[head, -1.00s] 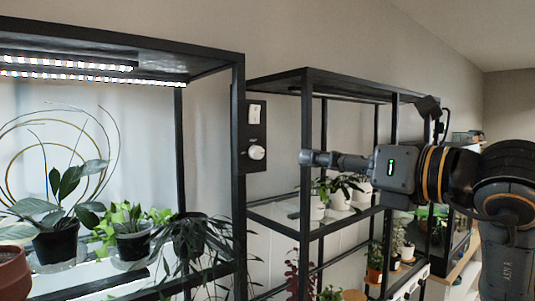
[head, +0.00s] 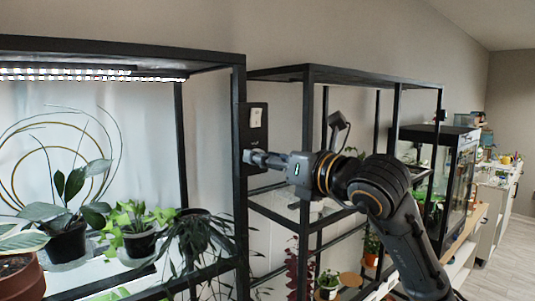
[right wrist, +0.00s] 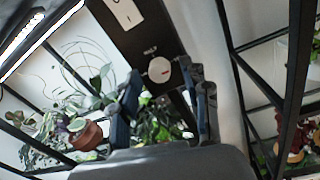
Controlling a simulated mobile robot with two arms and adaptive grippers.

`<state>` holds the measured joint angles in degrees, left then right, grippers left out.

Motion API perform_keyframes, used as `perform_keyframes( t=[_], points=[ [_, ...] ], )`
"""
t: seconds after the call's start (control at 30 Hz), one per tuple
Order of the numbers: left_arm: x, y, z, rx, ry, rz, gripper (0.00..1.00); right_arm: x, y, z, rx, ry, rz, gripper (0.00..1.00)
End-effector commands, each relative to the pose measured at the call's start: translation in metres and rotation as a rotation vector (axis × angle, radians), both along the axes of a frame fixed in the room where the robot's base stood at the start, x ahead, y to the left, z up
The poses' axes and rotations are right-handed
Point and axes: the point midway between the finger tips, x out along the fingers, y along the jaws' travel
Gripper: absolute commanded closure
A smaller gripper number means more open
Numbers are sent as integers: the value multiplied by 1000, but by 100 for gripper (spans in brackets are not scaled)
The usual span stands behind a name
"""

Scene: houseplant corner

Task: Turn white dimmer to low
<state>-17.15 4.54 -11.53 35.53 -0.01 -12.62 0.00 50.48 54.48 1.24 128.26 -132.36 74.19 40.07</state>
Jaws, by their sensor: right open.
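My right gripper (head: 250,157) is open and reaches in from the right, at the knob's height, largely covering the knob in the head view. In the right wrist view its two fingers (right wrist: 167,95) stand on either side and just short of the knob. I cannot tell whether a finger touches it. My left gripper is not in view.
The panel is beside a black shelf post (head: 239,180). A lit shelf with potted plants (head: 140,240) stands left. A second black rack (head: 310,73) stands right, close behind my right arm. A glass cabinet (head: 450,180) is farther right.

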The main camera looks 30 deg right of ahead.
Motion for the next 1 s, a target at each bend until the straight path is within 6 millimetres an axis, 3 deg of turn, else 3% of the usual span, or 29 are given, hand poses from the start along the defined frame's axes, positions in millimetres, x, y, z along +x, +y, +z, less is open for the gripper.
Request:
perform_keyframes(
  t=[0.17,0.4,0.77,1.0],
  points=[
    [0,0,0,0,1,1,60,0,0,0,0,0,0,53],
    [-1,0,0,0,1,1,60,0,0,0,0,0,0,100],
    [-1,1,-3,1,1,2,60,0,0,-1,-40,-4,-1,100],
    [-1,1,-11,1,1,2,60,-1,-1,-1,-177,-16,-2,100]
  ],
)
